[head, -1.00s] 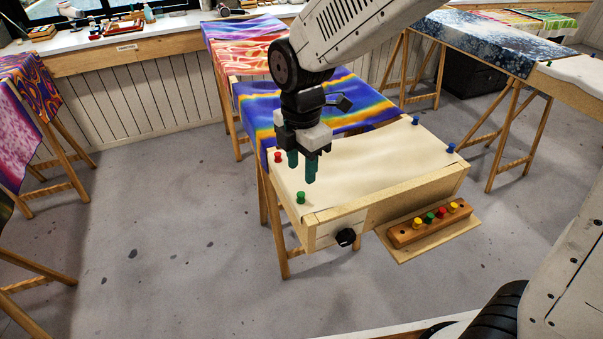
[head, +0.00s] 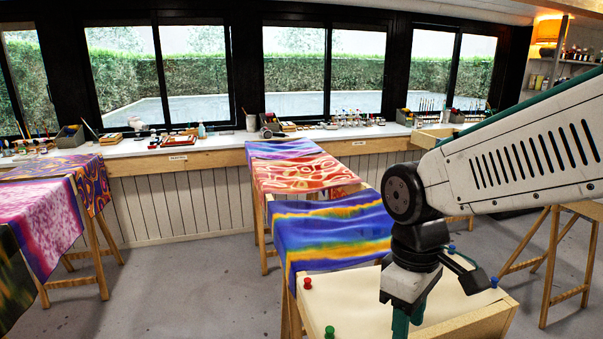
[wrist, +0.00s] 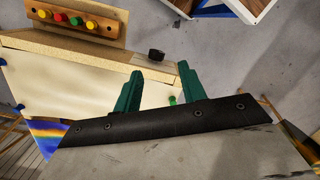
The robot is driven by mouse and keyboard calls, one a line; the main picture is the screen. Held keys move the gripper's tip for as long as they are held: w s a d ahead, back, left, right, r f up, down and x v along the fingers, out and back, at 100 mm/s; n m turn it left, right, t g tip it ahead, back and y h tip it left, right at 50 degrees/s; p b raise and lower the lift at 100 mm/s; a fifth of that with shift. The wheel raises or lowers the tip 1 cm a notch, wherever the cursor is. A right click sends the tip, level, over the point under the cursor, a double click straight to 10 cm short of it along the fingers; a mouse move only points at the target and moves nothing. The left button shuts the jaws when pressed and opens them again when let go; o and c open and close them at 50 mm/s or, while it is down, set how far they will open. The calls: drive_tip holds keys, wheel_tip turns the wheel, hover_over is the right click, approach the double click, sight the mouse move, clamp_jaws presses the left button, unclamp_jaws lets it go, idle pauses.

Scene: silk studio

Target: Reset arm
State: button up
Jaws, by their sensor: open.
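My gripper (wrist: 155,94) is open and empty, with its two green fingers apart in the wrist view. In the head view the gripper (head: 403,325) hangs from my arm over the cream-topped frame table, its fingertips cut off by the lower edge. The table's cream surface (head: 350,300) carries a red peg (head: 307,283) and a green peg (head: 330,331) on its left side. Blue pegs (head: 494,282) stand at its right side. In the wrist view the cream surface (wrist: 60,85) lies below the fingers, and a dark knob (wrist: 156,54) shows on the table's side.
A wooden peg rack (wrist: 75,18) with several coloured pegs sits beside the table. Patterned silks (head: 335,230) lie behind it, and more silks (head: 45,210) hang at the left. A long counter (head: 215,150) lines the windows. The grey floor (head: 190,290) at the left is clear.

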drive_tip(key=s+d+r+m+t, duration=0.2)
drive_tip(key=s+d+r+m, duration=0.3)
drive_tip(key=s+d+m, duration=0.4)
drive_tip(key=shift+s+d+r+t, duration=0.3)
drive_tip(key=shift+s+d+t, duration=0.1)
drive_tip(key=shift+d, duration=0.2)
drive_tip(key=shift+a, duration=0.1)
idle(0.9)
